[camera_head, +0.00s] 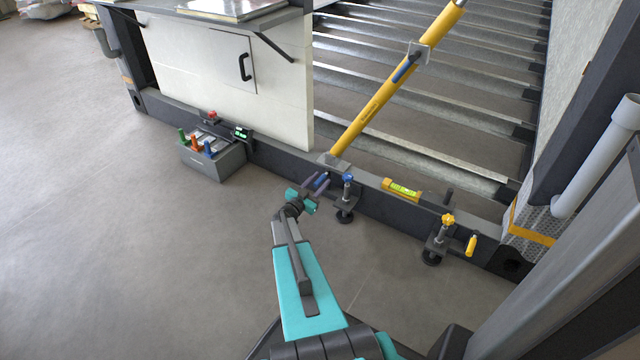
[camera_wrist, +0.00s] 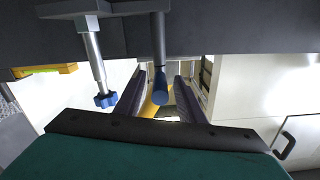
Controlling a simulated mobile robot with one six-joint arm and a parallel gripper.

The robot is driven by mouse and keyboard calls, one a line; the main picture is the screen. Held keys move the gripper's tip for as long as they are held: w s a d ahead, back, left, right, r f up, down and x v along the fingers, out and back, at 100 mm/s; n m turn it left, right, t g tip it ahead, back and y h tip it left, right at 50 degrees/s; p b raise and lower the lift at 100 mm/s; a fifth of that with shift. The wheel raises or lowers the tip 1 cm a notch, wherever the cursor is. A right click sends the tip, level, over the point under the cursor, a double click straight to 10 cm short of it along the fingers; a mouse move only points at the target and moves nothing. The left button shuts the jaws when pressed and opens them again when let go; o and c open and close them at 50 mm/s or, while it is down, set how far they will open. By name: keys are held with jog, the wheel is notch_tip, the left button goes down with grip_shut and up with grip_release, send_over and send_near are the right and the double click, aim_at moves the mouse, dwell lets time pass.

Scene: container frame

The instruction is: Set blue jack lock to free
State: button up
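The blue jack (camera_head: 346,196) is clamped to the dark frame beam, with a blue star knob on its spindle; the knob (camera_wrist: 105,99) also shows in the wrist view. The blue lock handle (camera_head: 321,181) sits just left of the jack. In the wrist view the lock handle (camera_wrist: 161,92) points toward the camera on a grey rod. My gripper (camera_head: 316,186) is at the lock handle. In the wrist view its two dark fingers (camera_wrist: 160,82) stand on either side of the handle, with a gap visible on each side.
A second jack with a yellow knob (camera_head: 447,221) and yellow lock handle (camera_head: 471,245) is to the right. A spirit level (camera_head: 402,189) and a yellow strut (camera_head: 385,95) rest at the beam. A grey box with coloured handles (camera_head: 213,160) stands left. The floor in front is clear.

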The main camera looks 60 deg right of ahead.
jog(key=shift+d, duration=0.55)
